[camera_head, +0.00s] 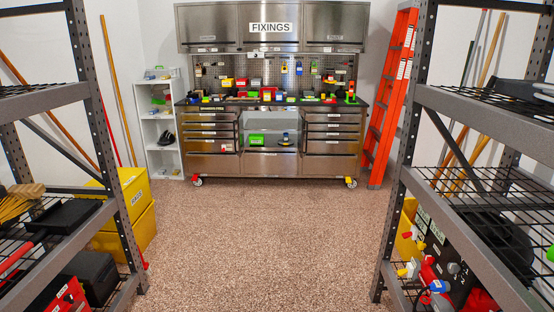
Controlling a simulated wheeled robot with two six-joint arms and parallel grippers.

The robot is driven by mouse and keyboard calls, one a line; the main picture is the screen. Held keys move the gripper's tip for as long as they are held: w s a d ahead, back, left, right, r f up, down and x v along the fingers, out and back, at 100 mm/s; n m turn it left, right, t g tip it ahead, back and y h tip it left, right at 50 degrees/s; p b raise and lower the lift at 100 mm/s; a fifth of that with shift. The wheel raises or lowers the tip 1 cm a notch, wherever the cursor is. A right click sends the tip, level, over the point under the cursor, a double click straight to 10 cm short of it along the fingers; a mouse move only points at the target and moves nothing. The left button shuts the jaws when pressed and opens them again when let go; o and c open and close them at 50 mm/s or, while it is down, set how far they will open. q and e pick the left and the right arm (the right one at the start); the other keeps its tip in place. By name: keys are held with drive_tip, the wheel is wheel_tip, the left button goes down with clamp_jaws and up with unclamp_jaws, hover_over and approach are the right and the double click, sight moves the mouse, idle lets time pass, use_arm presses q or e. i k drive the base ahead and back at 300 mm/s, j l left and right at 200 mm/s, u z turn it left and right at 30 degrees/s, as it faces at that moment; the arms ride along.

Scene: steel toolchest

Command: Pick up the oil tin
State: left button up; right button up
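The steel toolchest (325,148) stands against the far wall, well away from me. All are too small here to tell which, if any, is the oil tin. Neither of my grippers is in view.
Metal shelving racks stand close on the left (90,140) and right (402,190). Yellow bins (136,187) sit behind the left rack. A white shelf (168,163) and an orange ladder (388,100) flank the toolchest. The speckled floor (255,235) between the racks is clear.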

sight(267, 95)
drive_tip(key=i, duration=4)
drive_tip(key=i+j, duration=0.1)
drive_tip(key=i, duration=1.9)
drive_tip(key=l+z, duration=0.05)
drive_tip(key=l, duration=0.05)
